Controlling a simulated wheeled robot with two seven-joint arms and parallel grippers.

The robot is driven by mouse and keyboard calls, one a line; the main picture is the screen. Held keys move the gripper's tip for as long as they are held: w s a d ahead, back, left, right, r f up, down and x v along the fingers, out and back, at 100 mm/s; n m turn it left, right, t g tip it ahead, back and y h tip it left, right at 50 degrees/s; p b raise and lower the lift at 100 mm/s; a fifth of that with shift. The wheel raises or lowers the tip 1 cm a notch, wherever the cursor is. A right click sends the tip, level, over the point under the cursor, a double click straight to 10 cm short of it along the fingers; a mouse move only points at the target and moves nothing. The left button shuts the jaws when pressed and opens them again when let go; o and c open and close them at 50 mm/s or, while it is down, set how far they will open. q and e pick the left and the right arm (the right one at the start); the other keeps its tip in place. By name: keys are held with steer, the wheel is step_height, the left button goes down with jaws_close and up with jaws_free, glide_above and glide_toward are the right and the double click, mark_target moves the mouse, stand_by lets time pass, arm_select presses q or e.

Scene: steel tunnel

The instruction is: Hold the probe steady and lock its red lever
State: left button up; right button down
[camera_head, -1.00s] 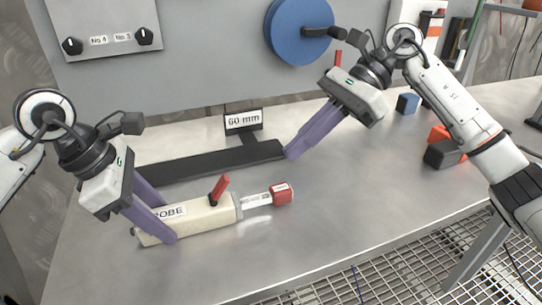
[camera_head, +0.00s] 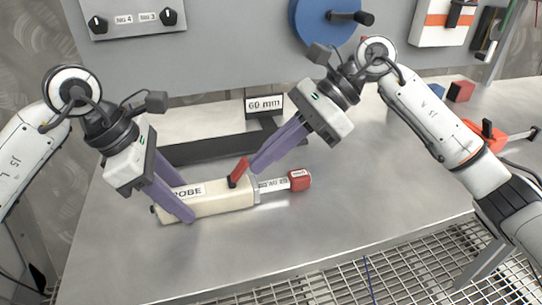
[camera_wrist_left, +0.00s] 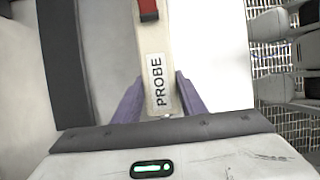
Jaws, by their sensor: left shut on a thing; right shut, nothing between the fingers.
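The probe (camera_head: 217,199) is a cream body lying on the steel table, with a printed label and a slim scaled rod ending in a red tip (camera_head: 300,180). Its red lever (camera_head: 239,171) stands up at a tilt from the body near the rod end. My left gripper (camera_head: 176,204) is shut on the probe's rear part; the left wrist view shows the probe body (camera_wrist_left: 154,50) between its fingers. My right gripper (camera_head: 257,168) is shut and empty, its fingertips just right of the lever, close to it; I cannot tell whether they touch.
A black bar (camera_head: 205,150) and a "60 mm" sign (camera_head: 264,104) lie behind the probe. A blue wheel (camera_head: 322,22) is on the back panel. Red and blue blocks (camera_head: 461,91) stand at the right. The table front is clear.

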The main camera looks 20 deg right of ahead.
mark_target(244, 159)
steer(key=shift+a+r, duration=0.2)
steer(key=shift+r, duration=0.1)
steer(key=shift+a+r, duration=0.45)
steer(key=shift+r, duration=0.05)
steer(key=shift+a+r+h, duration=0.4)
steer(key=shift+a+h, duration=0.1)
steer(key=shift+h, duration=0.2)
steer(key=shift+a+r, duration=0.3)
steer(key=shift+a, duration=0.4)
steer(key=shift+r, duration=0.75)
